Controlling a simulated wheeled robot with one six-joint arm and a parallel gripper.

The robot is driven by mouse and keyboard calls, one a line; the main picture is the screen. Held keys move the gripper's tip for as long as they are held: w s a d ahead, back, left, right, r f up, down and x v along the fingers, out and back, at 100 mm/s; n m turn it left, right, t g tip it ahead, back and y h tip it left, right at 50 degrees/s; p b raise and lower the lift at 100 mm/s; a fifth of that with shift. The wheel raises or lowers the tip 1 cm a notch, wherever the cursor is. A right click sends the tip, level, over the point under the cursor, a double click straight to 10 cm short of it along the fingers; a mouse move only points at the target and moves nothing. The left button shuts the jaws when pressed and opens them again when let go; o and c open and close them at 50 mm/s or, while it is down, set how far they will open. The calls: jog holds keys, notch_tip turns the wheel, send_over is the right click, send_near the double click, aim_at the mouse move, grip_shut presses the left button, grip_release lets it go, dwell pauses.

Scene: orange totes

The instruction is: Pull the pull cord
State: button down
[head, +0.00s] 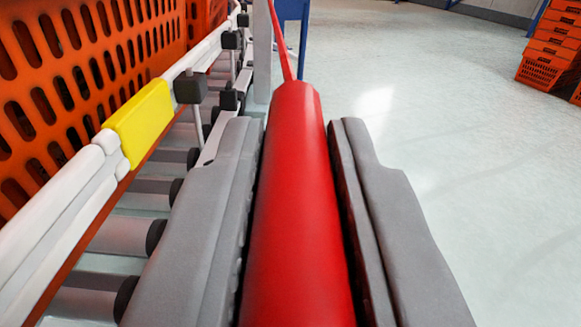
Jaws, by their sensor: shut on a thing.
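The pull cord's red handle (297,210) is a thick cylinder lying lengthwise between the two grey fingers of my gripper (296,215). My gripper is shut on it. A thin red cord (278,42) runs from the handle's far end up and out of the top of the view. The cord looks straight and leans slightly left. The handle's near end is cut off by the bottom edge of the picture.
A roller conveyor (125,235) with a white side rail and a yellow block (142,122) runs along the left. Orange totes (75,75) stand on it. More orange totes (552,50) are stacked at the far right. The pale floor (450,130) on the right is clear.

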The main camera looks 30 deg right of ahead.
jog(key=shift+s+d, duration=0.1)
jog(key=shift+d, duration=0.15)
jog(key=c, duration=1.3)
grip_release()
jog(key=shift+s, duration=0.1)
jog(key=v, duration=1.7)
jog(key=shift+s+a, duration=0.15)
jog(key=shift+a, duration=0.05)
